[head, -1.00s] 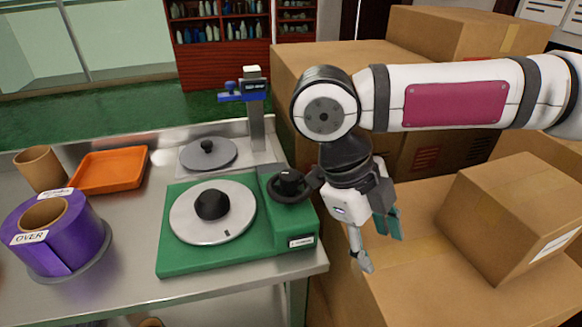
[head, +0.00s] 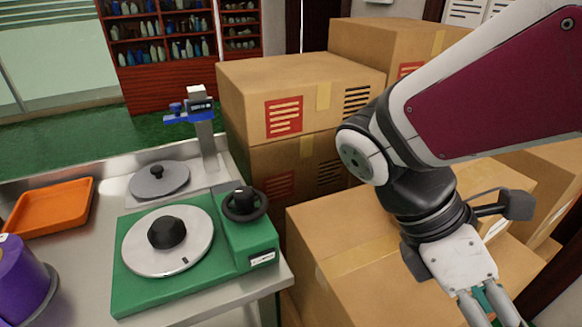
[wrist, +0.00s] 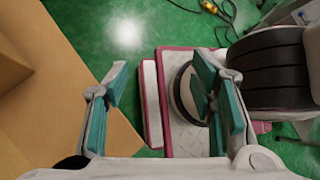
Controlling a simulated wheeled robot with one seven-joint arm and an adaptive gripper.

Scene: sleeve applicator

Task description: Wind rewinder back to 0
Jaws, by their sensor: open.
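The rewinder is a green machine (head: 130,283) on the steel table in the head view. It has a round pale disc (head: 190,238) with a black hub (head: 166,232) and a small dark mark near the disc's front edge. At its right rear is a black knob or handwheel (head: 243,203). A small label (head: 262,259) is on its front side; its text is too small to read. My gripper (head: 497,314) is right of the machine and apart from it, low at the picture's bottom edge. In the wrist view my gripper (wrist: 160,105) is open and empty, with teal finger pads.
A grey disc (head: 158,181) and a post with a blue clamp (head: 203,130) stand behind the machine. An orange tray (head: 48,207) and a purple roll (head: 18,285) are at left. Stacked cardboard boxes (head: 300,85) crowd the right, under and beside my arm. Green floor shows in the wrist view.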

